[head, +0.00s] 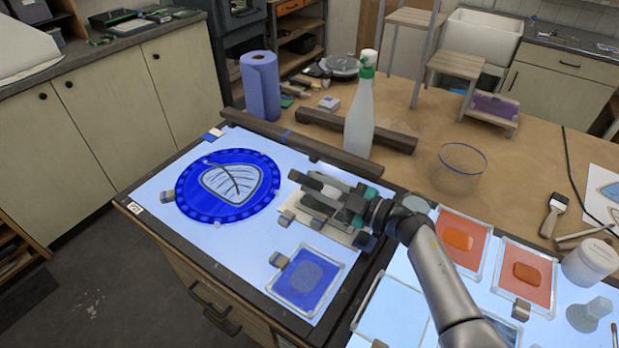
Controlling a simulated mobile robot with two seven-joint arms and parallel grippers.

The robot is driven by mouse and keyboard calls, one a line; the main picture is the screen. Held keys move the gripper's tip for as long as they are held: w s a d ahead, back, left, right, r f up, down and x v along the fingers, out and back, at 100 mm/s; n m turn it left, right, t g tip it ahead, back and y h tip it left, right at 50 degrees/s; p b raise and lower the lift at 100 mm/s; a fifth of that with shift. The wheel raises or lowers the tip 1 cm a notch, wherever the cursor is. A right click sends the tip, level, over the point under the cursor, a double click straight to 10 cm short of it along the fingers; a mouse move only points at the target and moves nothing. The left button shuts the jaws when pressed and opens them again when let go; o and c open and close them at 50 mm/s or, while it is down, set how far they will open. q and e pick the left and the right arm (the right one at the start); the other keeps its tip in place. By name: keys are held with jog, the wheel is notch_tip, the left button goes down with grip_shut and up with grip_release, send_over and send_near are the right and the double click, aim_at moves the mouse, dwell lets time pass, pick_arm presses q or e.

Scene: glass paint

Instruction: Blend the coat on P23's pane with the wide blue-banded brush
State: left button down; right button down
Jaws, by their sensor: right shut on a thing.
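I cannot read which pane is P23. My left gripper is out of view.
Orange panes (478,228) lie to the right. A glass bowl (460,172), a pale-bristled brush (551,217) and a white tub (590,264) are further right.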

jog(key=shift+p+v, duration=1.65)
jog(key=shift+v, duration=3.4)
jog(key=w+d, duration=0.1)
jog(key=w+b, duration=0.1)
jog(key=w+d+r+b, duration=0.1)
jog(key=w, duration=0.1)
jog(key=shift+d+r, duration=0.1)
jog(key=shift+d, duration=0.2)
jog(key=shift+f+b, duration=0.3)
jog(key=shift+f, duration=0.05)
jog(key=shift+f, duration=0.25)
